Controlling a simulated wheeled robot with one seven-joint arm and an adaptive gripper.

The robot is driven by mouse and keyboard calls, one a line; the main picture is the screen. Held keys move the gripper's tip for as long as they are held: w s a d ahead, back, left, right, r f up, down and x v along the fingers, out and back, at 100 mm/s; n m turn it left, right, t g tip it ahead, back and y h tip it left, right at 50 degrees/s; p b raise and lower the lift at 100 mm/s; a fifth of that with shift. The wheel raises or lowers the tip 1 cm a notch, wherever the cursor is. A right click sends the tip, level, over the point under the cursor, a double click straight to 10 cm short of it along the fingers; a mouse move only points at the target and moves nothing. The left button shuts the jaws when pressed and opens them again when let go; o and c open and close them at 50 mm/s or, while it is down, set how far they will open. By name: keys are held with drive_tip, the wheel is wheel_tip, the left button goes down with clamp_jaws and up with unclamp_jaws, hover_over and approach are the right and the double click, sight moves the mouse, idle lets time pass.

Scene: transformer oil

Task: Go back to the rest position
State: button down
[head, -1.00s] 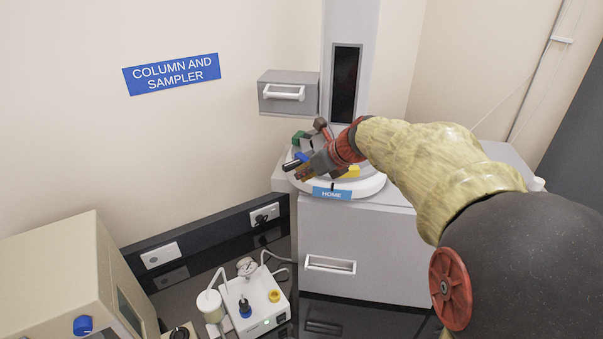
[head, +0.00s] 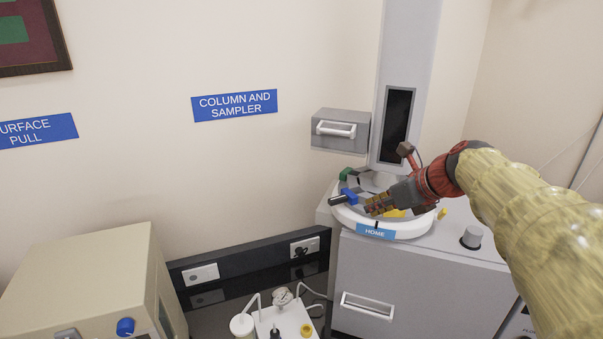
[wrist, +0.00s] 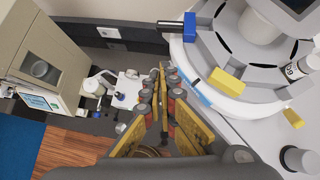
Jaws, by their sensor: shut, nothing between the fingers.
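The carousel carries a blue block (head: 349,195) with a dark rod, a green block (head: 345,174) and a yellow block (wrist: 227,81). A blue HOME label (head: 375,232) is on its front rim. My arm reaches in from the right; it hides part of the carousel.
The carousel sits on a grey cabinet (head: 400,280) below a tall column (head: 408,50) and a small grey drawer box (head: 340,131). A beige instrument (head: 85,270) stands at left. A white pump unit (head: 285,322) with a gauge is low between them.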

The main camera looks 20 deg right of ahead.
drive_tip(key=s+a+f+n+g+b, duration=0.1)
drive_tip(key=s+a+f+n+b, duration=0.5)
drive_tip(key=f+n, duration=0.5)
drive_tip(key=s+a+f+n+g+h+b, duration=0.1)
drive_tip(key=s+a+f+n+b, duration=0.5)
drive_tip(key=s+f+n+b, duration=0.2)
drive_tip(key=s+a+f+n+g+h+b, duration=0.1)
drive_tip(key=s+a+f+n+b, duration=0.5)
drive_tip(key=f+n, duration=0.8)
wheel_tip(320, 180, down, 3)
drive_tip(key=s+b, duration=0.2)
drive_tip(key=b, duration=0.2)
drive_tip(key=shift+r, duration=0.15)
